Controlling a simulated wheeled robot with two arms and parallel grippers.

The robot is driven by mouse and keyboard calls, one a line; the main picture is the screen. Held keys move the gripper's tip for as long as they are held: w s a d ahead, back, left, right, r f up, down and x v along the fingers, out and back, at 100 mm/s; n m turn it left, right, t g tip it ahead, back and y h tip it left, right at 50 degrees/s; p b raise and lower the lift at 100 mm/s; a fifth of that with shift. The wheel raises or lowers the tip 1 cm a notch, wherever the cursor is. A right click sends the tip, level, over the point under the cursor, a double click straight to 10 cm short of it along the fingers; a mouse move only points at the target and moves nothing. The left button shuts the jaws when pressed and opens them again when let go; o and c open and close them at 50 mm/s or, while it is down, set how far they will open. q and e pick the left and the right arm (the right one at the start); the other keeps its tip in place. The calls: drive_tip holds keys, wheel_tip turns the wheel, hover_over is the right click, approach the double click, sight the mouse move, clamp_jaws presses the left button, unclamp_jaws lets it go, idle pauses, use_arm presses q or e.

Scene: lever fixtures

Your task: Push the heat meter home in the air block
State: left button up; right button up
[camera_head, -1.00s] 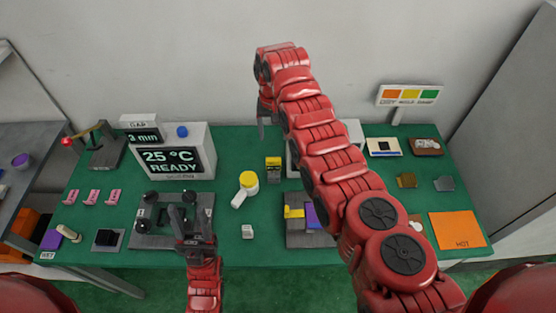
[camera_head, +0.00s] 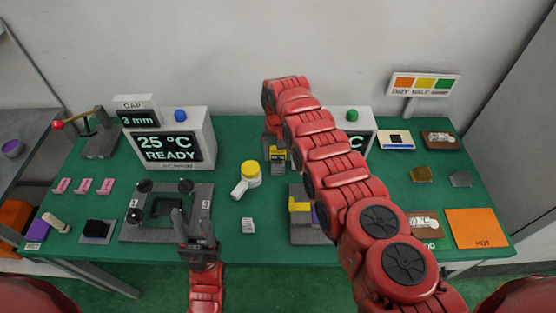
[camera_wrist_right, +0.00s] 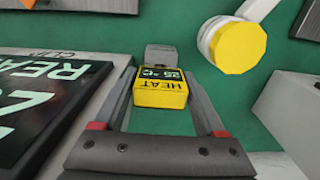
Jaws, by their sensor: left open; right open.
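The heat meter (camera_head: 278,154) is a small yellow and black unit at the back middle of the green table. In the right wrist view the heat meter (camera_wrist_right: 160,90) shows its yellow face marked HEAT and a dark display reading 25 °C. A grey block (camera_wrist_right: 161,54) sits at its far end; I cannot tell for certain that this is the air block. My right gripper (camera_wrist_right: 160,76) is open, with one finger on each side of the meter. In the head view my right arm partly hides the meter. My left gripper (camera_head: 192,224) is open and empty above the front of a grey plate.
The grey plate (camera_head: 140,230) with black knobs lies at left. A display box (camera_head: 207,135) stands behind it. A yellow-capped white bottle (camera_head: 250,174) lies just left of the meter. A second display box (camera_head: 360,130) is behind my right arm. An orange HOT mat (camera_head: 477,228) lies at right.

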drive_tip(key=shift+f, duration=0.65)
drive_tip(key=shift+r, duration=0.2)
drive_tip(key=shift+c, duration=0.4)
drive_tip(key=c, duration=0.9)
drive_tip(key=shift+r, duration=0.1)
